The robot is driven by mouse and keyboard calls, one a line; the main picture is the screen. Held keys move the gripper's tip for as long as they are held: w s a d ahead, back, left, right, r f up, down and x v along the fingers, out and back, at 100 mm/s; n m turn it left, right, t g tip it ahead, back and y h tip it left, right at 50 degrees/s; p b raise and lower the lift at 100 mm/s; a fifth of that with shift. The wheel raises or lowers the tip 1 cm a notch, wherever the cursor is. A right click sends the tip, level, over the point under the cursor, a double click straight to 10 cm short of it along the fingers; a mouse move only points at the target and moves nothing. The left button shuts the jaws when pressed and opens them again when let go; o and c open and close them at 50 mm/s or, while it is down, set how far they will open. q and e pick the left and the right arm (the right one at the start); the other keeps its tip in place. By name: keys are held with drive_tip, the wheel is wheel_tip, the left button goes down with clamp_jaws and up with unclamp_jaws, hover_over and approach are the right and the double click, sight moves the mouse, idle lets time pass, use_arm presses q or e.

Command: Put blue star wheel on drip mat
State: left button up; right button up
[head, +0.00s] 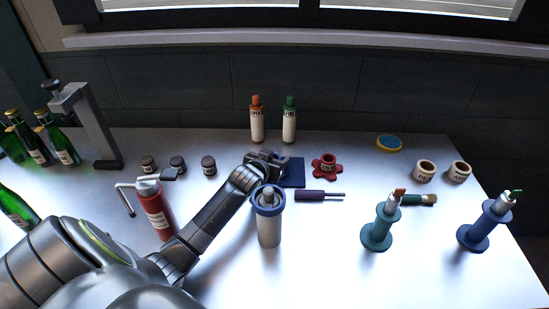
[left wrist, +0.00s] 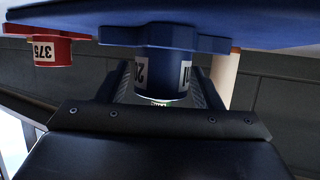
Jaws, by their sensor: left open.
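The blue star wheel (left wrist: 165,60) shows in the left wrist view, its flat flange against the blue drip mat (left wrist: 265,22) and its labelled hub toward my left gripper (left wrist: 160,95). In this view the mat is at the top of the picture. The fingers stand open on either side of the hub; I cannot tell if they touch it. In the head view my left gripper (head: 268,160) is at the back left of the drip mat (head: 293,178) and hides most of the wheel. My right gripper is not in view.
A white cylinder with a blue ring (head: 269,225) stands near my left forearm, as does a red canister (head: 156,212). Two bottles (head: 257,122) stand behind.

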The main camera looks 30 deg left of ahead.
use_arm(q)
drive_tip(key=shift+r, duration=0.1)
drive_tip(key=v, duration=1.2)
idle(0.5)
